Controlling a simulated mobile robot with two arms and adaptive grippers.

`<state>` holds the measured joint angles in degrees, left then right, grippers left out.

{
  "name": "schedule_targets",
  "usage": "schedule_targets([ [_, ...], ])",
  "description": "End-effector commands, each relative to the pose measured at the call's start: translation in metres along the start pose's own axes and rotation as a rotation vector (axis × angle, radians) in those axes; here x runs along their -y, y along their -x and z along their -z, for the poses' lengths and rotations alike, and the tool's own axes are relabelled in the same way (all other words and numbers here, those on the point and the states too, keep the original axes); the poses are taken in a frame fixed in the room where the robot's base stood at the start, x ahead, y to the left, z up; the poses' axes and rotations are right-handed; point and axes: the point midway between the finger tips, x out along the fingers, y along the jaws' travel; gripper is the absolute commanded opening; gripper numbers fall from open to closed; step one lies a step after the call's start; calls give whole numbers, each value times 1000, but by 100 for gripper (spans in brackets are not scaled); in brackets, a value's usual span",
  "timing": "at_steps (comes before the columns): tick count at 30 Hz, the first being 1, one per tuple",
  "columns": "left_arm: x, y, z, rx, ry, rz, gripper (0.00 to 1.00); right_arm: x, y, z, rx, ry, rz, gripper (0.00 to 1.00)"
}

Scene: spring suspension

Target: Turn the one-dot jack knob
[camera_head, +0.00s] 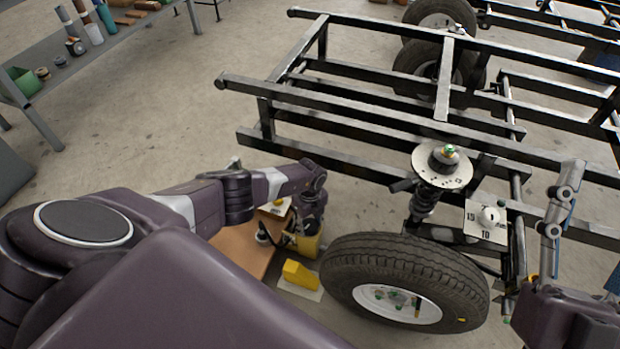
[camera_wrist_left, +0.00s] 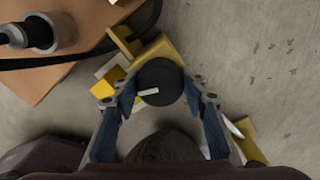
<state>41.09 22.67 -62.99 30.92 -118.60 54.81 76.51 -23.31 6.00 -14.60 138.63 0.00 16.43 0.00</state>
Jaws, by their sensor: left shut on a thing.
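A round black knob (camera_wrist_left: 160,80) with a white bar mark sits on a yellow jack (camera_wrist_left: 158,50) in the left wrist view. My left gripper (camera_wrist_left: 160,92) is shut on the knob, one finger on each side. In the head view my left gripper (camera_head: 311,204) reaches down over the yellow jack (camera_head: 305,243), left of the wheel, and hides the knob there. I cannot make out a dot marking. My right gripper (camera_head: 556,210) is by the frame's right side; its opening is unclear.
A yellow block (camera_head: 300,274) lies beside the tyre. A brown board (camera_head: 243,244) is left of the jack. Open floor lies beyond.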

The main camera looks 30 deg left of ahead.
Motion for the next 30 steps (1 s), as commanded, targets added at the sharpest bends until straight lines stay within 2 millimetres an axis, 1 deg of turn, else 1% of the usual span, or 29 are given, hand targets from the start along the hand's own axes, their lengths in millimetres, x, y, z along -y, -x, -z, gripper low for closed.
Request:
schedule_targets([
  [3,1,3,0,1,102,1,15,-3,0,-25,125,5,-5,53],
  [6,0,2,-1,2,179,0,15,-5,3,-43,208,9,-8,53],
  [12,0,1,-1,2,299,0,15,-8,10,-68,326,14,-14,53],
  [16,0,1,-1,1,352,0,15,-9,14,-78,373,16,-17,53],
  [21,0,1,-1,1,391,2,15,-10,18,-85,408,17,-18,53],
  [30,0,0,-2,2,409,2,15,-11,19,-88,420,17,-19,53],
])
